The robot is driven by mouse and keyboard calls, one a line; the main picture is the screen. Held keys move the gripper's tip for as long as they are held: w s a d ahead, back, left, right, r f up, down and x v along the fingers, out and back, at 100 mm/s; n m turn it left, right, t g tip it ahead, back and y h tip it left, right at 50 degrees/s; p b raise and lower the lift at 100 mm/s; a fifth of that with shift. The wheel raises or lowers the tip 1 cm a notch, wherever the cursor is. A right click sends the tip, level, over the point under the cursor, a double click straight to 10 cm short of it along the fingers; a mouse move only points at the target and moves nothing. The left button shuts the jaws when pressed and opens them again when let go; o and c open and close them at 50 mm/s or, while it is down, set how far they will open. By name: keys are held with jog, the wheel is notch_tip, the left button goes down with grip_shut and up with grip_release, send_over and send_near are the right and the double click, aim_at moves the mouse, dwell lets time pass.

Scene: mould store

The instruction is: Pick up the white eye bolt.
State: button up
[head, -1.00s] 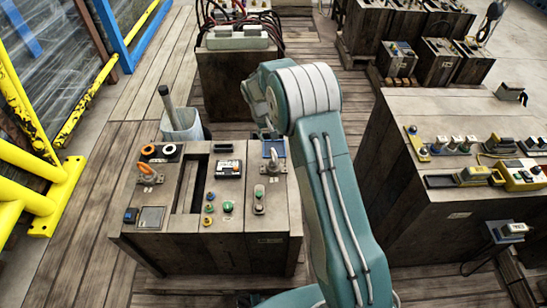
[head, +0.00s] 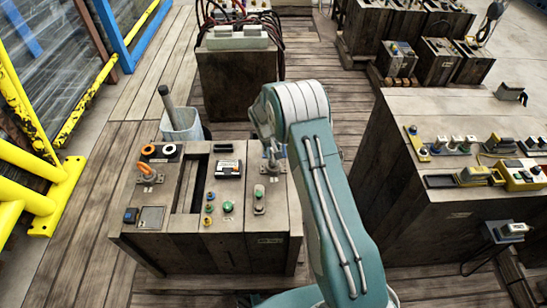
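A pale grey-white fitting (head: 273,164), which looks like the white eye bolt, stands at the back right of the low wooden console (head: 240,243). My arm hides part of it. The end of my arm hangs over that back right corner, just above the fitting. My gripper is mostly hidden behind my own arm link and small in this view. I cannot tell whether its fingers are open or touch the fitting. An orange eye bolt (head: 147,169) stands on a small plate at the console's left side.
The console top also holds black and orange rings (head: 160,152), a small dark box (head: 229,168) and coloured buttons (head: 227,206). A bucket (head: 181,124) stands behind it. A larger console (head: 440,200) is at right. Yellow rails (head: 40,190) stand at left.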

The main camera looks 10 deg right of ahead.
grip_shut()
jog(key=shift+r, duration=0.1)
jog(key=shift+r, duration=0.35)
notch_tip(320, 180, up, 3)
jog(key=shift+s, duration=0.15)
jog(key=s+r, duration=0.9)
jog(key=s, duration=0.4)
jog(key=shift+s, duration=0.35)
